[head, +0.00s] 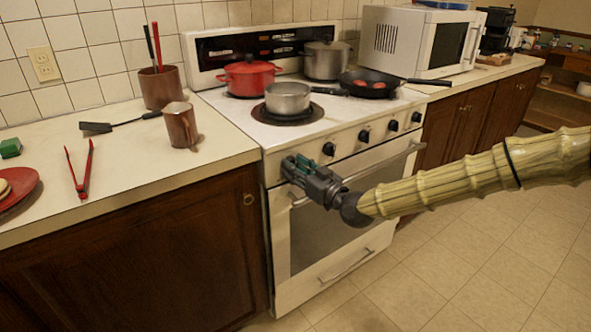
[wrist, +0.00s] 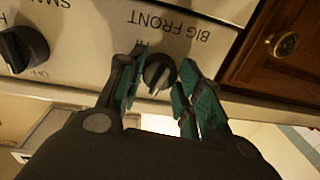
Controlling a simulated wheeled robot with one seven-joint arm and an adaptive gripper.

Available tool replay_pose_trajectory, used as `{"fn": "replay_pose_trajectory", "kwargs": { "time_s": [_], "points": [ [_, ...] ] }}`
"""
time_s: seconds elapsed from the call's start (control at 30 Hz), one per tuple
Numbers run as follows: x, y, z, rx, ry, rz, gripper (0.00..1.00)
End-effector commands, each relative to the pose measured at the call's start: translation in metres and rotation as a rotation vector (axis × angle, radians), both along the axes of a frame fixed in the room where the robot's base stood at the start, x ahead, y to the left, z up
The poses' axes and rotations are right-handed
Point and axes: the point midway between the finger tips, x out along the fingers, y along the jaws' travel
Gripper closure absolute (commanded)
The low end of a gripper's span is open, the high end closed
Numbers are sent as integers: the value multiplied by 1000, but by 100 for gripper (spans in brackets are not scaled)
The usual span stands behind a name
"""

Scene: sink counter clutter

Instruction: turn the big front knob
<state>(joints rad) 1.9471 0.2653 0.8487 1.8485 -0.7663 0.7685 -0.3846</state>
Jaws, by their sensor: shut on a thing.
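The big front knob (wrist: 159,72) is a round black knob in the wrist view, below the upside-down label "BIG FRONT" on the white stove panel (wrist: 90,62). My gripper (wrist: 157,76) has its green-padded fingers on both sides of this knob and is shut on it. In the head view my gripper (head: 293,166) is at the left end of the stove's front panel and hides the knob. The knob's pointer looks close to upright in the wrist view.
Another black knob (wrist: 22,48) is beside it in the wrist view. The stove (head: 320,235) carries a grey saucepan (head: 288,98), a red pot (head: 249,77) and a black pan (head: 368,84). The oven handle (head: 385,162) runs below the knobs. Floor in front is clear.

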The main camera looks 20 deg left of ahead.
Motion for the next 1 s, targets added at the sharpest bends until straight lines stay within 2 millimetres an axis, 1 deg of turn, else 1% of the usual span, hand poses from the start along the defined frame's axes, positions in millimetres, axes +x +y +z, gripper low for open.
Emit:
{"fn": "replay_pose_trajectory", "kwargs": {
  "time_s": [0.3,0.6,0.8,1.0],
  "points": [
    [2,-2,-1,177,224,-5,89],
    [1,-2,-1,309,393,-5,89],
    [2,-2,-2,361,460,-6,89],
    [2,-2,-1,387,491,-6,89]
  ]
}}
